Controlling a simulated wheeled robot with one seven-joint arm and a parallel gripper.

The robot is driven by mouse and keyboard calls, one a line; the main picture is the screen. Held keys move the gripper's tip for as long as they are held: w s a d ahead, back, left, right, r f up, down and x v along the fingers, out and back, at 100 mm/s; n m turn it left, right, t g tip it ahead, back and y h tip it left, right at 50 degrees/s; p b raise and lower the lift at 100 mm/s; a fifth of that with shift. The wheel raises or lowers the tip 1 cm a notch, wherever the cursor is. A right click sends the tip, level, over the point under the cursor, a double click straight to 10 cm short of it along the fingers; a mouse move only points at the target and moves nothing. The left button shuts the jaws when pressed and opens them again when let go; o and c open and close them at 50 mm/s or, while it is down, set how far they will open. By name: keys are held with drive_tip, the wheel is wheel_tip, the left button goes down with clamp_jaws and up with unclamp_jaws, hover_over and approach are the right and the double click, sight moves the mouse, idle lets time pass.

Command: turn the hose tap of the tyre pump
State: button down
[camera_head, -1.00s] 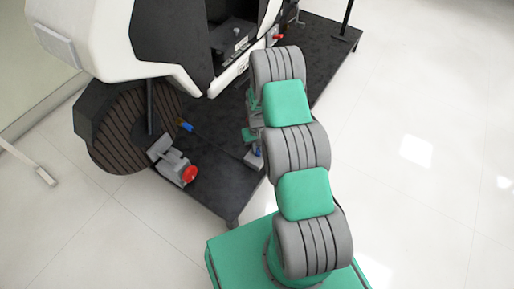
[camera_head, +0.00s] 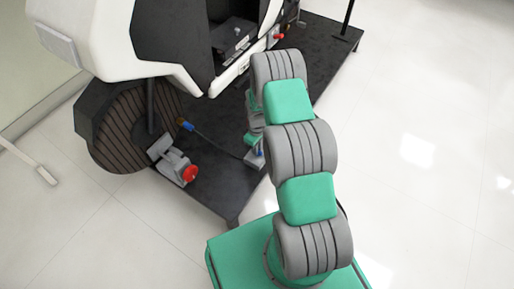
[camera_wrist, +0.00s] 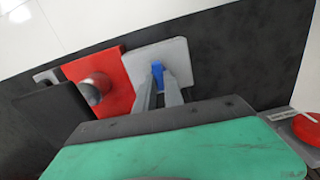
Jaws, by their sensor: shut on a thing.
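The hose tap shows as a small blue handle (camera_wrist: 158,74) on a light grey block in the wrist view. My gripper (camera_wrist: 159,88) is shut on this blue handle, with its two grey fingers on either side of it. The tyre pump's grey block (camera_wrist: 178,54) lies flat on the dark platform, beside a red part with a silver knob (camera_wrist: 96,88). In the head view my arm hides most of the pump; a bit of blue (camera_head: 257,153) shows at its lower left.
A red knob on a grey device (camera_head: 190,173) stands on the platform (camera_head: 215,195) near the striped wheel (camera_head: 125,130). A dark hose with a blue end (camera_head: 186,125) runs towards the pump. The white vehicle body (camera_head: 90,40) overhangs the left. Open floor lies right.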

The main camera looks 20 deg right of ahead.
drive_tip(key=shift+n, duration=0.4)
drive_tip(key=c, duration=1.4)
unclamp_jaws()
drive_tip(key=shift+c, duration=0.2)
wheel_tip(320, 180, up, 8)
drive_tip(key=p, duration=0.2)
drive_tip(key=shift+a+f+p, duration=0.1)
drive_tip(key=shift+p, duration=0.3)
drive_tip(key=s+a+r+m+t+p, duration=0.15)
drive_tip(key=r+p, duration=0.55)
drive_tip(key=r, duration=1)
drive_tip(key=s+a+r+m+p, duration=0.1)
drive_tip(key=a+r+p, duration=0.4)
drive_tip(key=r, duration=1.2)
drive_tip(key=s+a+r+m+p, duration=0.1)
drive_tip(key=s+r+p, duration=0.4)
drive_tip(key=r, duration=0.4)
drive_tip(key=s+a+r+m+t+p, duration=0.1)
drive_tip(key=s+r+p, duration=0.4)
drive_tip(key=r, duration=0.5)
drive_tip(key=s+a+r+m+p, duration=0.2)
drive_tip(key=s+r+p, duration=0.4)
drive_tip(key=r+p, duration=0.2)
wheel_tip(320, 180, up, 2)
drive_tip(key=shift+r+t, duration=0.15)
drive_tip(key=shift+t, duration=0.2)
